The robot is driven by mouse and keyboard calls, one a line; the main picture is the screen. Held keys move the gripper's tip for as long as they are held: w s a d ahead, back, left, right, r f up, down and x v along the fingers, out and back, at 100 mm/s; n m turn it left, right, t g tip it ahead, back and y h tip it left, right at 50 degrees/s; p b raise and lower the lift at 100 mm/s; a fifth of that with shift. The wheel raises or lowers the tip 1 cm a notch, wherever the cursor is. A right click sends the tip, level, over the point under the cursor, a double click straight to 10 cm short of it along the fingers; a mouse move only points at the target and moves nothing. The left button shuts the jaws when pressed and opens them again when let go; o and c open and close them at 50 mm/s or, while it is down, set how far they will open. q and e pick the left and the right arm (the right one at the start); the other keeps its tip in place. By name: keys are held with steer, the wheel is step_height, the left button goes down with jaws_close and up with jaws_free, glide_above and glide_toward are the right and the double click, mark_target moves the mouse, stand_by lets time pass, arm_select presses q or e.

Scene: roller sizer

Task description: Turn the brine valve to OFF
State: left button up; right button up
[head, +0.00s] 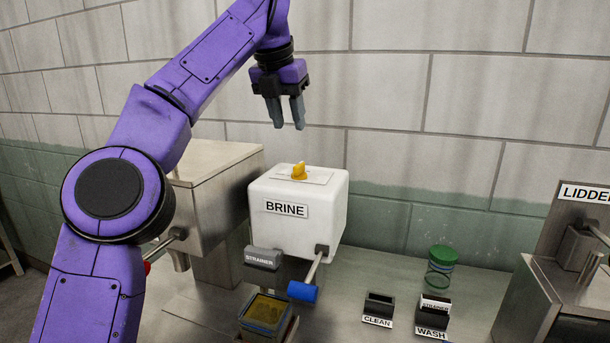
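A white box labelled BRINE (320,211) stands on the metal counter. A lever with a blue handle (303,292) comes out of the box's lower front right and points down toward the front left. My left gripper (288,126) hangs in the air above the box, fingers pointing down, just above and slightly left of the yellow knob and apart from it. Its fingers are parted with nothing between them. My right gripper is not in view.
A metal machine (210,170) with a red-tipped lever stands left of the box. In front are a STRAINER block (262,258) and a square container (266,314). CLEAN (378,306) and WASH (432,318) holders, a green-lidded jar (441,262) and a LIDDED machine (560,260) are right.

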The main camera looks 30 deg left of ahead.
mark_target(299, 164)
arm_select(q)
steer(key=b+x, duration=0.4)
steer(key=x, duration=0.7)
steer(key=shift+w+f+b, duration=0.25)
steer(key=shift+f+b, duration=0.05)
steer(key=shift+f, duration=0.05)
steer(key=shift+s, duration=0.1)
steer(key=shift+s+r, duration=0.1)
steer(key=shift+r, duration=0.05)
jaws_close()
